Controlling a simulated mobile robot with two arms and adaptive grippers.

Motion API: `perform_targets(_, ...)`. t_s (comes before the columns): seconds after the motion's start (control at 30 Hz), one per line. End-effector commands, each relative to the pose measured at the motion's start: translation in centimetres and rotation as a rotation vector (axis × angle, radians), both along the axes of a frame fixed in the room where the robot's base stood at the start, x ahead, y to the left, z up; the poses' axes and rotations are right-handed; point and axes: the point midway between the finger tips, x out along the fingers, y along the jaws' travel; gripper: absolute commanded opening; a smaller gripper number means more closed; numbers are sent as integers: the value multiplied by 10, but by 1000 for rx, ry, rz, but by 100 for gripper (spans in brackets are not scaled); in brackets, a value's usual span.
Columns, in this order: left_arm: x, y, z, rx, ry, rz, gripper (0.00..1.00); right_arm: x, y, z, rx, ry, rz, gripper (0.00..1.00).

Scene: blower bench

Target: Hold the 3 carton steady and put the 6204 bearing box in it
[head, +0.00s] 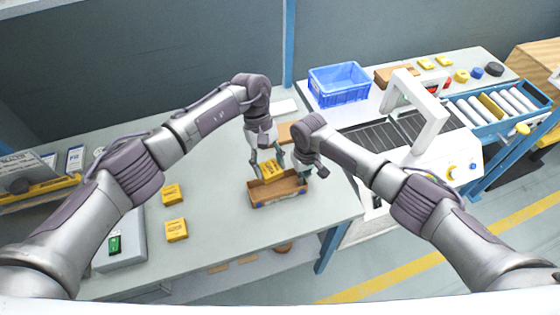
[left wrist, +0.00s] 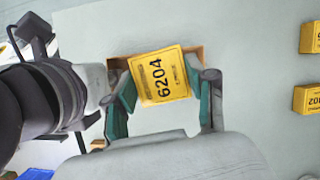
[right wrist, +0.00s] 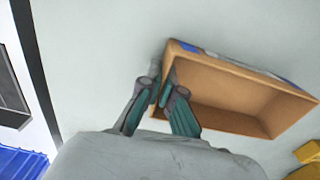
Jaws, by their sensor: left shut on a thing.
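The yellow 6204 bearing box (left wrist: 160,76) is between the fingers of my left gripper (head: 266,166), which is shut on it. Its 6204 label faces the left wrist camera. In the head view the box is above the far-left part of the open brown 3 carton (head: 268,193). In the right wrist view the carton (right wrist: 235,118) looks empty inside. My right gripper (right wrist: 160,85) has its fingers close together on either side of one end wall of the carton and looks shut on it. The carton's number cannot be read.
Two yellow boxes (head: 171,194) (head: 176,230) lie on the bench left of the carton. A blue crate (head: 338,86) and a conveyor (head: 376,142) are to the right. Bare bench surrounds the carton's left side.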

Motion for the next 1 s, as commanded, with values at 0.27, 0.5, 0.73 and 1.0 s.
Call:
perform_targets(0.27,-1,10,-9,-6,7,-156,15,0,0,0,0,0,0,0)
perform_targets(0.5,-1,10,-9,-6,6,-154,15,0,0,0,0,0,0,0)
perform_targets(0.73,-2,10,-15,-6,7,-154,15,0,0,0,0,0,0,0)
perform_targets(1.0,-2,10,-34,-5,8,-152,15,0,0,0,0,0,0,0)
